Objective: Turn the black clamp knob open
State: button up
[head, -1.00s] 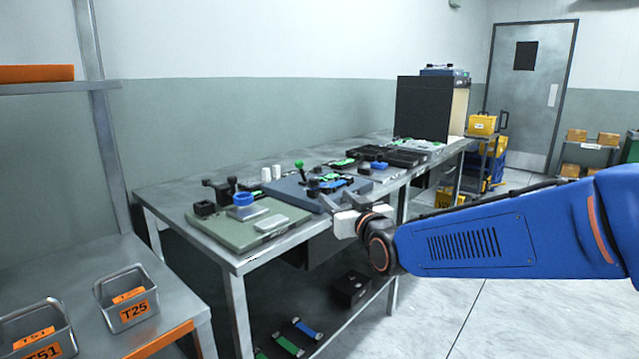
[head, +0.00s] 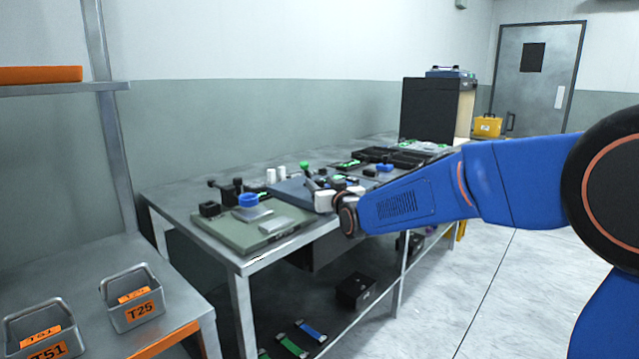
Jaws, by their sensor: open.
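A black clamp-like fixture (head: 232,191) stands on the green-grey plate (head: 275,237) near the left end of the bench. A small black knob shape sticks out at its upper left; it is too small to tell its turn position. A black block (head: 209,209) and a blue ring-shaped part (head: 249,200) are beside it. My gripper (head: 314,184) is open, to the right of this fixture and in front of the blue-grey board (head: 288,192). It hides part of that board and the parts on it. I see nothing between its fingers.
A green-topped lever (head: 305,168) and two white cylinders (head: 276,174) stand close to the gripper. Black trays (head: 402,158) lie farther along the bench (head: 185,198). Bins marked T25 (head: 136,306) and T51 (head: 42,332) sit at lower left. Floor at right is clear.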

jog(key=shift+x, duration=0.85)
jog(key=c, duration=1)
jog(key=shift+c, duration=0.2)
